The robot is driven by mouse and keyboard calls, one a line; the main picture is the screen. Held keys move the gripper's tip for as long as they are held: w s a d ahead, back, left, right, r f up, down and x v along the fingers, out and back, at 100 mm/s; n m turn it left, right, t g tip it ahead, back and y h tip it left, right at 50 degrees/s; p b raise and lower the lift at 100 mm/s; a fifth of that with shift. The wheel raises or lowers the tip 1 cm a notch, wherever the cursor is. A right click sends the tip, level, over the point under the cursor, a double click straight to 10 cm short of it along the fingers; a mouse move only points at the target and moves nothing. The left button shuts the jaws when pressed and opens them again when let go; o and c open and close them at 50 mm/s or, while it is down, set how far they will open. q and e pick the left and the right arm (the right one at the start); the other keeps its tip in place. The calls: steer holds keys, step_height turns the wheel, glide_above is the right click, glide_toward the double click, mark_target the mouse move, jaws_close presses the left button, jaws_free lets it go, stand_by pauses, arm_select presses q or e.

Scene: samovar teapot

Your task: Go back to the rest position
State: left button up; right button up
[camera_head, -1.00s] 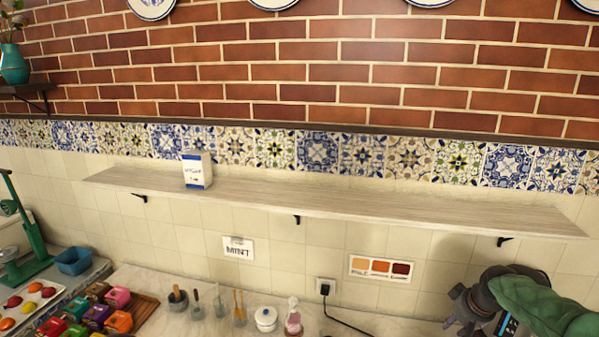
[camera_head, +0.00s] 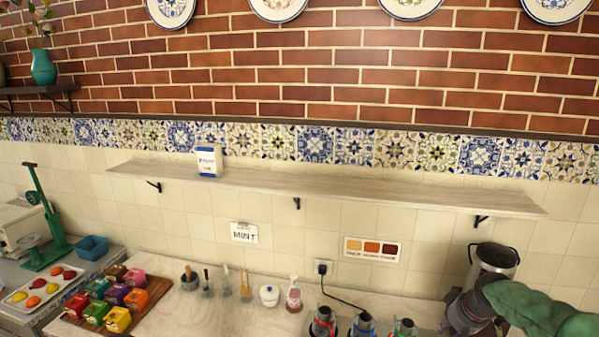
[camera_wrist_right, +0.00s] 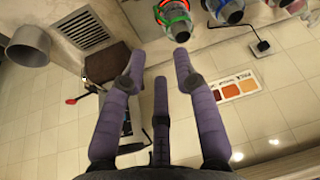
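My right gripper (camera_head: 458,312) is at the lower right of the head view, above the counter, with its green arm coming in from the right edge. In the right wrist view its purple-grey fingers (camera_wrist_right: 159,66) are spread apart with nothing between them. It is in front of a metal cylindrical container (camera_head: 496,258) and right of several dark-topped vessels with coloured bands (camera_head: 363,325). Those vessels also show along the top of the right wrist view (camera_wrist_right: 227,10). My left gripper is not in view.
A pale wall shelf (camera_head: 330,188) holds a white and blue box (camera_head: 209,161). On the counter (camera_head: 222,318) are coloured boxes on a wooden tray (camera_head: 157,291), utensils in cups, a white lidded pot (camera_head: 269,295) and a pink bottle (camera_head: 293,296). A black cable (camera_head: 345,299) hangs from the socket.

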steer(key=s+a+f+g+y, duration=0.1)
steer(key=s+a+f, duration=0.1)
steer(key=a+f, duration=0.45)
steer(key=s+a+f+m+y, duration=0.1)
steer(key=s+a+f, duration=0.25)
steer(key=f, duration=0.65)
steer(key=s+a+f+g, duration=0.1)
steer(key=s+a+f, duration=0.1)
steer(key=a+f, duration=0.45)
steer(key=s+a+f+m+g+y, duration=0.1)
steer(key=s+a+f, duration=0.35)
steer(key=s, duration=0.35)
steer(key=s+a+f+m+g, duration=0.1)
steer(key=s+a+f, duration=0.35)
steer(key=s, duration=0.25)
steer(key=s+a+f+y, duration=0.1)
steer(key=s+a+f, duration=0.2)
steer(key=s+f, duration=0.35)
arm_select(q)
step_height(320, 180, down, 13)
steer(key=b, duration=1.3)
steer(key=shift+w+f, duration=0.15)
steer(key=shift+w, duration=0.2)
arm_select(e)
steer(key=d+x, duration=0.2)
steer(key=x, duration=0.7)
steer(key=shift+w+a+f+n, duration=0.15)
steer(key=shift+w+f+n, duration=0.15)
steer(key=shift+f, duration=0.35)
